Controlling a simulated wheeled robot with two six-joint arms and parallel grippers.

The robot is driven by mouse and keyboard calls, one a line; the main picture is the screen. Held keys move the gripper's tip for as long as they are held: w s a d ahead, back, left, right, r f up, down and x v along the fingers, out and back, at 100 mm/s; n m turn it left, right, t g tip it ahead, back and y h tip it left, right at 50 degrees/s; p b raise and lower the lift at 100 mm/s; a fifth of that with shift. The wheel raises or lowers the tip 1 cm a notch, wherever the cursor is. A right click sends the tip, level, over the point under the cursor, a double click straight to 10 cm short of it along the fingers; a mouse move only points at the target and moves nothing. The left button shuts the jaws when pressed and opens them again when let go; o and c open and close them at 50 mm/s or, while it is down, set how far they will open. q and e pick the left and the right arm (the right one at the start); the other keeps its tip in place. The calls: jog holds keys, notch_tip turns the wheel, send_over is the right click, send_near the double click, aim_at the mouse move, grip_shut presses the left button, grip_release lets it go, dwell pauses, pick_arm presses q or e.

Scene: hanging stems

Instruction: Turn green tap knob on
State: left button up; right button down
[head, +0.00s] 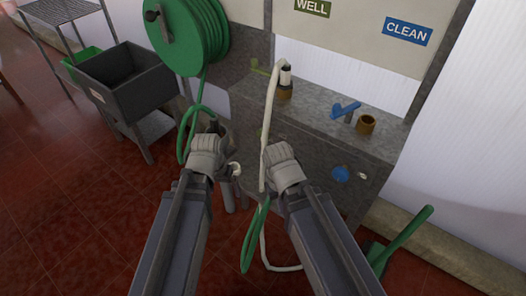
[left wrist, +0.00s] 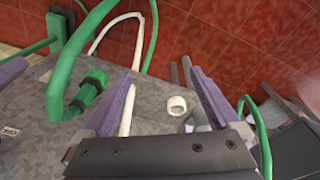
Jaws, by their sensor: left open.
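In the head view a green lever (head: 262,68) sits at the back left of the grey counter under the WELL sign. No green knob shows clearly on the counter's front there. In the left wrist view a ribbed green fitting (left wrist: 88,92) with a green hose lies left of my left gripper (left wrist: 163,80). That gripper is open, with a small white ring-shaped part (left wrist: 177,105) seen between its fingers. It also shows in the head view (head: 226,148), at the counter's left front. My right gripper (head: 280,152) is before the counter's middle, its fingers hidden.
A blue lever (head: 345,109) and a blue knob (head: 340,173) are on the counter's right part. A green hose reel (head: 188,35) hangs at the left, its hose running down near my left gripper. A white hose (head: 267,118) hangs between my arms. A dark sink (head: 125,80) stands left.

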pick_arm(q)
jog(key=w+d+f+m+t+h+b, duration=0.1)
jog(key=w+f+t+h+b, duration=0.15)
jog(key=f+b, duration=0.2)
jog(key=m+t+h+b, duration=0.1)
jog(key=m+t+h, duration=0.35)
jog(key=t, duration=0.35)
send_near(261, 136)
jog(key=x, duration=0.4)
jog(key=shift+g, duration=0.25)
jog(key=shift+b+x, duration=1.5)
jog(key=shift+x, duration=2.2)
jog(key=shift+r, duration=0.15)
pick_arm(e)
notch_tip(261, 136, down, 11)
jog(key=shift+r, duration=0.2)
pick_arm(q)
jog(key=c, duration=1.3)
